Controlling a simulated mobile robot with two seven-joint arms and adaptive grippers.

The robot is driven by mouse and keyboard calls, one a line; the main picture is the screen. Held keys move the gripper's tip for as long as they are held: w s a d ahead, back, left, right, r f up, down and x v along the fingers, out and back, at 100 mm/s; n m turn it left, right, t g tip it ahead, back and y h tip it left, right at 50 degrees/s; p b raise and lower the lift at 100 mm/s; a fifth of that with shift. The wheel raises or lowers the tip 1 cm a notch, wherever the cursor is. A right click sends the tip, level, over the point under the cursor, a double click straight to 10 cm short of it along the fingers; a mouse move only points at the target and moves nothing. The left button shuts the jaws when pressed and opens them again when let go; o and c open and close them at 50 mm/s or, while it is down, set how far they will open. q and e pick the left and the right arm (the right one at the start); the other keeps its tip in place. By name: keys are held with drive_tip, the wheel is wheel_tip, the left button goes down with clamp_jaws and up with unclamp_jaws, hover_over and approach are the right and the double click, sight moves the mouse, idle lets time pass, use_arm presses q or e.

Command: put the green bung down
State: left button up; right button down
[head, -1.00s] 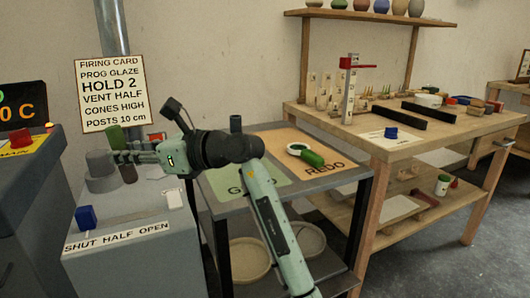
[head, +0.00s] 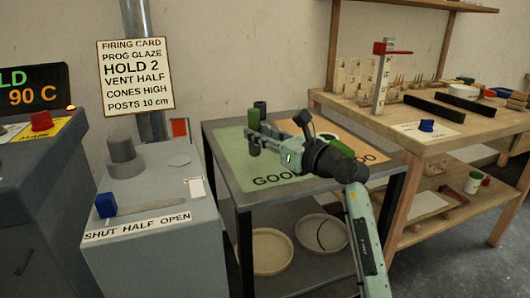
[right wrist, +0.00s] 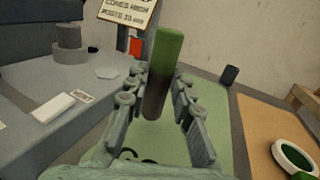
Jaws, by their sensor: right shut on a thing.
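The green bung (head: 254,117) is an upright cylinder with a bright green upper part and a dark lower part. My right gripper (head: 258,136) is shut around it, and the right wrist view shows the bung (right wrist: 164,70) between the two fingers. The bung is over the green GOOD area (head: 235,160) of the grey table, toward its left side. I cannot tell whether its lower end touches the surface. My left gripper is not in view.
A small dark cylinder (head: 261,106) stands behind the bung.

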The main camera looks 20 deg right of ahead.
drive_tip(key=shift+d+f, duration=0.5)
drive_tip(key=shift+d, duration=0.05)
wheel_tip(320, 180, down, 3)
drive_tip(key=shift+r, duration=0.2)
drive_tip(key=shift+w+f+b, duration=0.1)
drive_tip(key=shift+f+b, duration=0.2)
drive_tip(key=shift+f, duration=0.2)
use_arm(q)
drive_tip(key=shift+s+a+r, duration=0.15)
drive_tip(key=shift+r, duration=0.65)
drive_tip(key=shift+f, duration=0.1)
use_arm(e)
drive_tip(key=c, duration=1.3)
unclamp_jaws()
drive_tip(key=shift+f, duration=0.1)
